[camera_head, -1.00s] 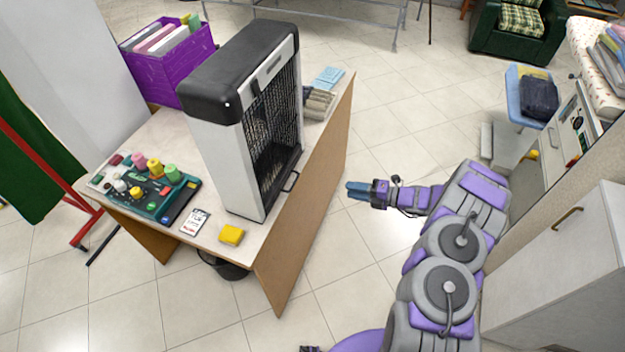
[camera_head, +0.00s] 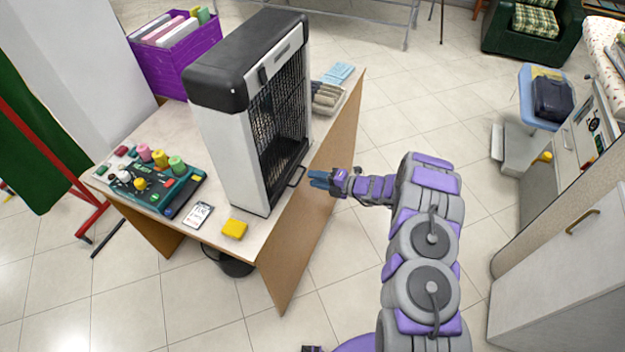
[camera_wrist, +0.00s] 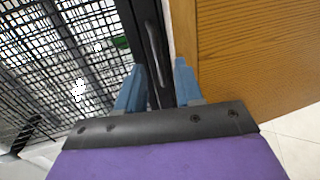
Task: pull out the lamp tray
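The lamp is a tall white and grey unit with a black top (camera_head: 240,55) and a black mesh front (camera_head: 275,115), standing on the desk. Its tray (camera_head: 283,184) is a dark strip at the bottom of the mesh, with a thin black loop handle (camera_head: 298,176) sticking out over the desk edge. My gripper (camera_head: 313,179) is just right of the handle, its blue fingers pointing at it. In the wrist view my gripper (camera_wrist: 160,82) has its fingers apart, with a dark bar between them. Whether it touches them cannot be told.
The desk's wooden side panel (camera_head: 310,220) is close below my gripper, and fills the right of the wrist view (camera_wrist: 250,50).

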